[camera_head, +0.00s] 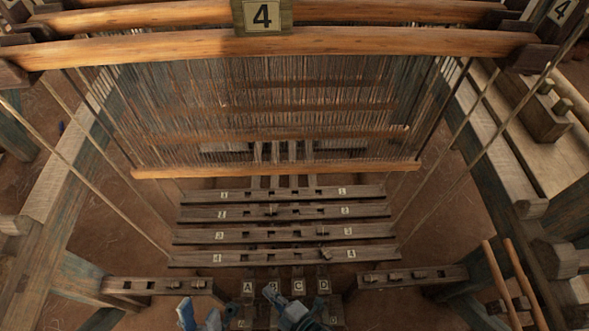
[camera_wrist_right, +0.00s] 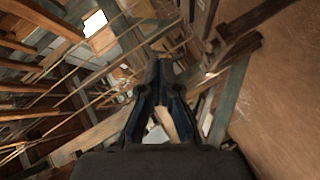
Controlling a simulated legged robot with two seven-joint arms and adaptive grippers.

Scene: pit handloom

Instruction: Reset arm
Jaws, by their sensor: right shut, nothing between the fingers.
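My left gripper (camera_head: 200,313) is at the bottom edge of the head view, left of centre. Its two blue-grey fingers stand apart with a gap and nothing between them; its lower part is cut off by the frame. My right gripper (camera_head: 271,290) is just right of it, in front of the lettered treadles (camera_head: 298,287). In the right wrist view, the right gripper's dark fingers (camera_wrist_right: 159,66) meet at their tips, with nothing held. I cannot tell whether it touches the treadles, which are partly hidden behind it.
The loom has a front shaft bar (camera_head: 390,41) with a "4" plate (camera_head: 263,16), and hanging heddles (camera_head: 270,105) above a lower bar (camera_head: 270,171). Several numbered wooden lams (camera_head: 285,258) lie below. Slanting cords (camera_head: 100,170) and side beams (camera_head: 480,130) flank them. Two sticks (camera_head: 515,285) stand at lower right.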

